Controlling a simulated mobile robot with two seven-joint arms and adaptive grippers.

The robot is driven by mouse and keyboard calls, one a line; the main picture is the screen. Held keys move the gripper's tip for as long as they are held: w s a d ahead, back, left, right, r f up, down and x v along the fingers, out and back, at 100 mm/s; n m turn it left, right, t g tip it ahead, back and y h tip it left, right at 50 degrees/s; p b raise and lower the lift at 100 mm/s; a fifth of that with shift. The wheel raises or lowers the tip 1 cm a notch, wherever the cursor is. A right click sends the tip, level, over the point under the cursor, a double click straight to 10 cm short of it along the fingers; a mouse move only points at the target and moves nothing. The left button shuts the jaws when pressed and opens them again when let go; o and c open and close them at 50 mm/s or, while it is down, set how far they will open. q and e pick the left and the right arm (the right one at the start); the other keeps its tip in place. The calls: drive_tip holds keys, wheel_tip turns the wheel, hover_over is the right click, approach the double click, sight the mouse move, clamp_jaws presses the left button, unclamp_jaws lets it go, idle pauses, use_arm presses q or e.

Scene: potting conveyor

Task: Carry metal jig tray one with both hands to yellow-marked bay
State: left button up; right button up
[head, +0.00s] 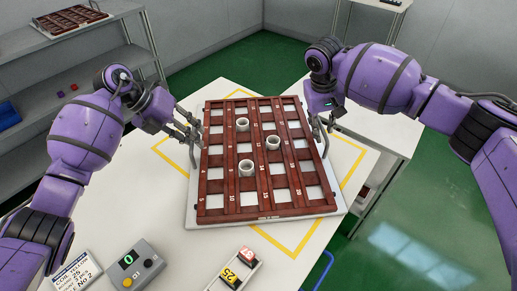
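Metal jig tray one (330,209) is a pale tray with a reddish-brown grid and several open cells, in the middle of the head view. It is level and over the yellow-marked bay (278,244), whose outline shows around it, turned relative to the tray. I cannot tell whether the tray touches the table. My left gripper (194,138) is at its left side and my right gripper (322,130) at its right side. Both seem closed on the side handles, which the fingers partly hide. Three white rings (246,169) sit in the grid.
A white table (150,215) carries a grey box with a green display (135,267), a label card (75,275) and a holder with numbered tags (232,275) at the front. A grey shelf (95,58) with another brown tray (70,18) stands back left. Green floor is open at right.

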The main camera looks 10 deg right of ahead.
drive_tip(key=shift+a+r, duration=0.1)
drive_tip(key=shift+r, duration=0.2)
use_arm(q)
drive_tip(key=v, duration=1.1)
drive_tip(key=shift+r, duration=0.15)
use_arm(e)
drive_tip(key=v, duration=1.1)
drive_tip(key=shift+r, duration=0.2)
use_arm(q)
drive_tip(key=shift+a, duration=0.1)
use_arm(e)
drive_tip(key=shift+s, duration=0.15)
